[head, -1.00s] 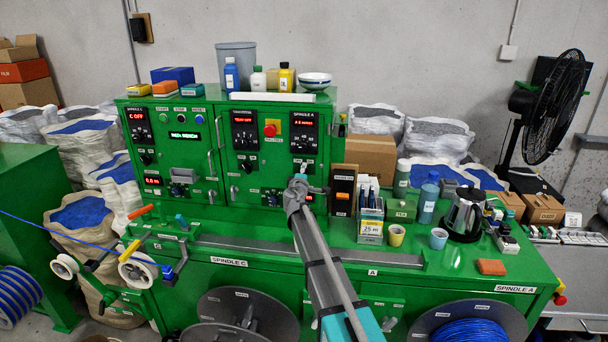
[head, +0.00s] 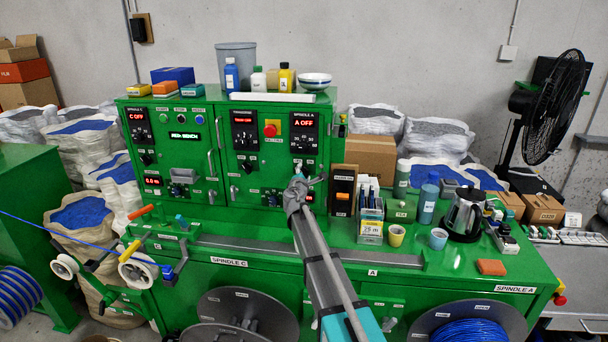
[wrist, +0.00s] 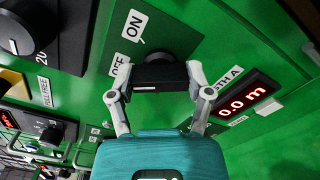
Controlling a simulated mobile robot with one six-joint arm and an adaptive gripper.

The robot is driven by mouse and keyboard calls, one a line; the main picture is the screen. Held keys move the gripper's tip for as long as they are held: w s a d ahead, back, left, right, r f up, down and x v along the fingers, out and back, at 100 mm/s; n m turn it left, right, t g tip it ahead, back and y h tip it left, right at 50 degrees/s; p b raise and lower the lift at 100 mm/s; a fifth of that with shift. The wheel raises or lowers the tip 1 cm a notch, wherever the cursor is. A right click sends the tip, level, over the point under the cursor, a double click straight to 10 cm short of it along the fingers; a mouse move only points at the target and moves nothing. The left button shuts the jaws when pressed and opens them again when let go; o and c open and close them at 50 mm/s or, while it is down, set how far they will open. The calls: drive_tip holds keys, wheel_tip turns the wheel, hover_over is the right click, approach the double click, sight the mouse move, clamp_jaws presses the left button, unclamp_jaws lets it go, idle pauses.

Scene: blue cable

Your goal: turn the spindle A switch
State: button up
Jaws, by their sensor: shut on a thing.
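The spindle A switch (wrist: 158,74) is a black knob on the green panel, with ON and OFF labels beside it in the wrist view. My gripper (wrist: 157,88) is shut on it, one finger at each side. In the head view my gripper (head: 299,180) is at the lower right of the cabinet front, hiding the switch. The spindle A display (head: 304,123) above reads "A OFF". A red length A display (wrist: 248,98) reads 0.0 m.
Another black knob (wrist: 30,25) is on a dark panel at upper left in the wrist view. A brown box with an orange display (head: 343,190) stands right of my gripper. Cups, bottles and a kettle (head: 465,213) crowd the bench's right side.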

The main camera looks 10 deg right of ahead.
drive_tip(key=o, duration=1.1)
drive_tip(key=shift+w, duration=0.1)
drive_tip(key=shift+o, duration=0.2)
drive_tip(key=v, duration=1.2)
drive_tip(key=shift+d, duration=0.1)
